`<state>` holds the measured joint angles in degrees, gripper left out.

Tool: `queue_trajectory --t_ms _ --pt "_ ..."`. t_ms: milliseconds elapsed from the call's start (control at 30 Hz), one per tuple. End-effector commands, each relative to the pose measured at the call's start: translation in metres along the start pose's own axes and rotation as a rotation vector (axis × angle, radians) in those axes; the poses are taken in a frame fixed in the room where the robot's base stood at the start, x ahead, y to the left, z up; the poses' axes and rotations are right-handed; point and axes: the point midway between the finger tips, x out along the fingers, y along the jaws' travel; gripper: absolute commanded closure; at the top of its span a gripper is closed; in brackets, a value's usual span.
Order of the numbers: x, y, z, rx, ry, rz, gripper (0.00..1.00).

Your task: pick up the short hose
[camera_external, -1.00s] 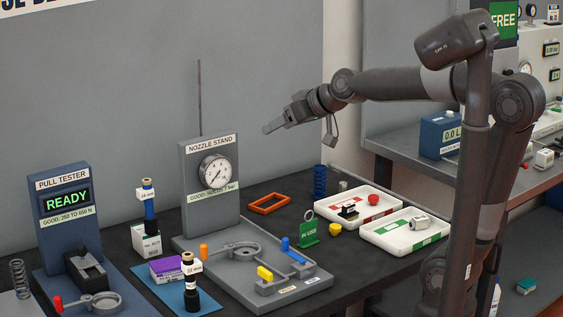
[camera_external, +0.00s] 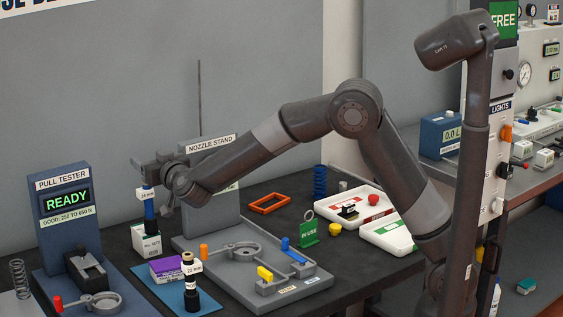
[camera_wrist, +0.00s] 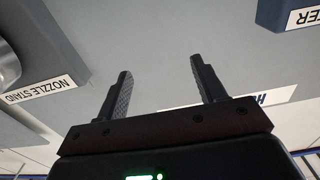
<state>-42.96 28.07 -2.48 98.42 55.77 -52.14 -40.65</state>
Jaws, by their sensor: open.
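Two upright hose-like pieces show in the external view, and I cannot tell for sure which is the short hose. One is blue with black parts and a white label (camera_external: 149,212), at the white box on the left of the bench. The other is black with a tan top and a white label (camera_external: 190,290), on a blue mat (camera_external: 207,303). My gripper (camera_external: 137,163) is above the blue piece, beside the nozzle stand, its fingers toward the left. In the wrist view my gripper (camera_wrist: 162,73) is open with nothing between the fingers; neither piece shows clearly there.
The pull tester (camera_external: 65,200) stands left and the nozzle stand (camera_external: 215,147) right, with a thin rod behind it. A purple box (camera_external: 165,268) lies near the black piece. An orange frame (camera_external: 270,203) and trays (camera_external: 388,234) are farther right.

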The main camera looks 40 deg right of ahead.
Motion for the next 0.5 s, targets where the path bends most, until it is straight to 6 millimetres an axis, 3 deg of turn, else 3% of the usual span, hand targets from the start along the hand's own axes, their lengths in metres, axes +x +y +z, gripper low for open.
queue_trajectory --t_ms 33,200,333,500 --pt "0.001 0.005 0.034 -0.014 -0.013 0.005 0.36" --pt "0.001 0.005 0.093 -0.010 -0.009 0.002 0.36" --pt "0.001 0.005 0.115 -0.005 -0.006 0.002 0.36" --pt "0.013 0.005 0.120 -0.002 -0.004 0.002 0.36"
